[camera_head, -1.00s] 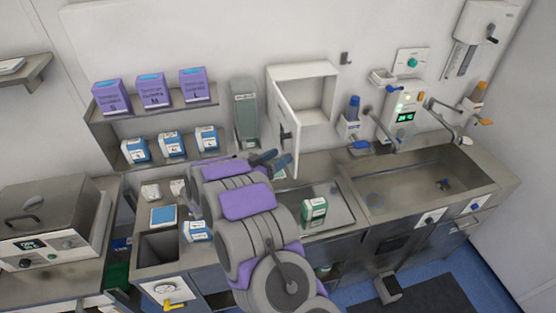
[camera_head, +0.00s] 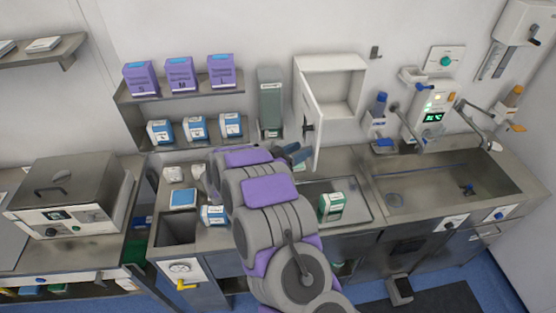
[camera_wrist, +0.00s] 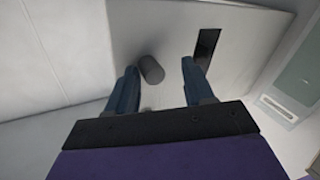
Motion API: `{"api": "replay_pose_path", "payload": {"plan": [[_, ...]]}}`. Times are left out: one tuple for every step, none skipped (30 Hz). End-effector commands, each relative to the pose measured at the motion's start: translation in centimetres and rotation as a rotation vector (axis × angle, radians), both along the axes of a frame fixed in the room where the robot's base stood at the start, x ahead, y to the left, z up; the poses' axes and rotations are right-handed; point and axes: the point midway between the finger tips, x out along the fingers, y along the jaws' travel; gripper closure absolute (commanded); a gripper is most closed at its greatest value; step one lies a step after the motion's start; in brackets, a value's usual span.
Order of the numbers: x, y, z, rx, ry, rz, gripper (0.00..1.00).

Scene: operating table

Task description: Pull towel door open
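The towel door (camera_head: 308,120) is a white panel hinged at the left of a white wall cabinet (camera_head: 330,62). It stands swung well open, and the cabinet's inside shows. A dark knob (camera_head: 308,128) sticks out from the door's outer face. My gripper (camera_head: 293,153) is just below and left of the knob in the head view. In the wrist view, its two blue fingers (camera_wrist: 157,78) are spread apart. The grey knob (camera_wrist: 151,69) shows between them, nearer the left finger. I cannot tell whether either finger touches it. A dark rectangle (camera_wrist: 207,46) marks the door face.
A grey dispenser (camera_head: 270,100) hangs left of the door. Shelves with purple boxes (camera_head: 180,75) are farther left. Below are a counter with a green-and-white container (camera_head: 332,206) and a sink (camera_head: 450,180). A blue-topped bottle (camera_head: 380,103) stands to the right.

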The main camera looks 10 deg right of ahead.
Motion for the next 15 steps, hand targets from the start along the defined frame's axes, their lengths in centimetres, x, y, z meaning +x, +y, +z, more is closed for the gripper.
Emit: {"api": "replay_pose_path", "payload": {"plan": [[-0.3, 0.8, -0.1, 0.000, 0.000, 0.004, 0.50], [-0.5, 1.2, -0.1, -0.001, 0.000, 0.005, 0.50], [-0.9, 1.9, 0.0, 0.000, -0.001, 0.004, 0.50], [-1.2, 2.4, 0.0, -0.001, -0.002, 0.005, 0.50], [-1.5, 3.0, 0.0, -0.002, -0.002, 0.005, 0.50], [-2.0, 3.8, 0.0, -0.001, -0.003, 0.006, 0.50], [-2.3, 4.4, 0.0, 0.000, -0.003, 0.006, 0.50], [-2.7, 5.1, 0.0, 0.000, -0.002, 0.007, 0.50], [-3.1, 5.8, 0.0, 0.000, -0.003, 0.007, 0.50], [-3.4, 6.5, 0.0, 0.001, -0.003, 0.006, 0.50], [-3.7, 7.0, 0.0, 0.001, -0.003, 0.006, 0.50], [-4.1, 7.8, 0.0, 0.001, -0.003, 0.006, 0.50], [-4.4, 8.3, 0.0, 0.001, -0.004, 0.004, 0.50], [-4.7, 9.0, 0.0, 0.001, -0.005, 0.006, 0.50], [-5.1, 9.6, 0.0, 0.000, -0.005, 0.004, 0.50]]}}
